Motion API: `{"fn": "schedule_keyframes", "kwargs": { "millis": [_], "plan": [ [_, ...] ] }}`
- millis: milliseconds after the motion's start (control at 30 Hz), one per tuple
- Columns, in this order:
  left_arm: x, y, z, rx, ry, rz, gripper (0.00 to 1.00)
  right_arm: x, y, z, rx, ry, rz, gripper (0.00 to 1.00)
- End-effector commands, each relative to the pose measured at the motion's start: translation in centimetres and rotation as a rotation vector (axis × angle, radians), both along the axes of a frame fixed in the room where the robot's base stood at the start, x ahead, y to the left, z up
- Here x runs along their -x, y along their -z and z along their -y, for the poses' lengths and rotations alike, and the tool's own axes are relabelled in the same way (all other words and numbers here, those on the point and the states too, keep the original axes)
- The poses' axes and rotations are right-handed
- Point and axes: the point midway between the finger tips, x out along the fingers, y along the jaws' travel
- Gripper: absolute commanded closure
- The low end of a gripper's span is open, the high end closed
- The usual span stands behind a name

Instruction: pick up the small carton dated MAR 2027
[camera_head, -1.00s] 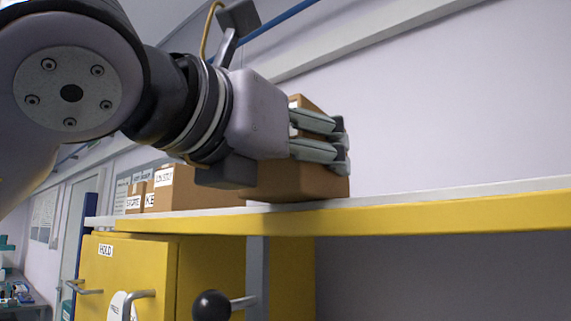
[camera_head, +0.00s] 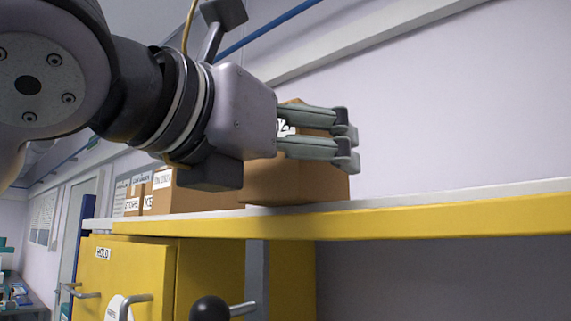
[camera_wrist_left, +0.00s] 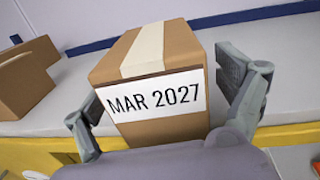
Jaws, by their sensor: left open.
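The small brown carton (camera_head: 300,187) stands upright on the shelf's white top in the head view. In the left wrist view the carton (camera_wrist_left: 165,132) carries a white label reading MAR 2027, facing my gripper, and pale tape over its top. My left gripper (camera_head: 346,138) is open, its fingers crossing in front of the carton's upper part in the head view. In the left wrist view the left gripper (camera_wrist_left: 168,95) has one finger on each side of the carton. A gap shows at the right finger; contact on the left is unclear. My right gripper is not in view.
Other labelled brown cartons (camera_head: 205,198) stand on the shelf to the left; one more carton (camera_wrist_left: 25,78) shows left in the left wrist view. The white shelf top (camera_head: 450,195) is clear to the right. A wall rises behind. Yellow cabinet doors (camera_head: 135,265) are below.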

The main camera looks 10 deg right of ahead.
Motion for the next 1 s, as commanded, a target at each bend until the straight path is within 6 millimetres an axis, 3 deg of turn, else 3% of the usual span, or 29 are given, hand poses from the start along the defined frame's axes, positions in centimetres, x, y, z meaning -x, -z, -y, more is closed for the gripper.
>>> {"fn": "schedule_keyframes", "kwargs": {
  "millis": [300, 500, 900, 1000],
  "plan": [
    [4.7, -0.1, -4.9, 0.001, 0.000, 0.004, 0.09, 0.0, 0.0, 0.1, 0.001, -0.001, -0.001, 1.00],
    [6.7, 0.0, -6.9, 0.001, 0.000, 0.004, 0.09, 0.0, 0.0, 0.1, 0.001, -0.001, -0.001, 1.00],
    [7.3, 0.0, -7.5, 0.000, 0.000, 0.001, 0.09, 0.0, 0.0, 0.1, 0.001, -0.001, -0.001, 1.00],
    [7.3, 0.0, -7.5, 0.000, 0.001, 0.001, 0.15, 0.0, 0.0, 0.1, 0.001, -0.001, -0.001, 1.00]
  ]
}}
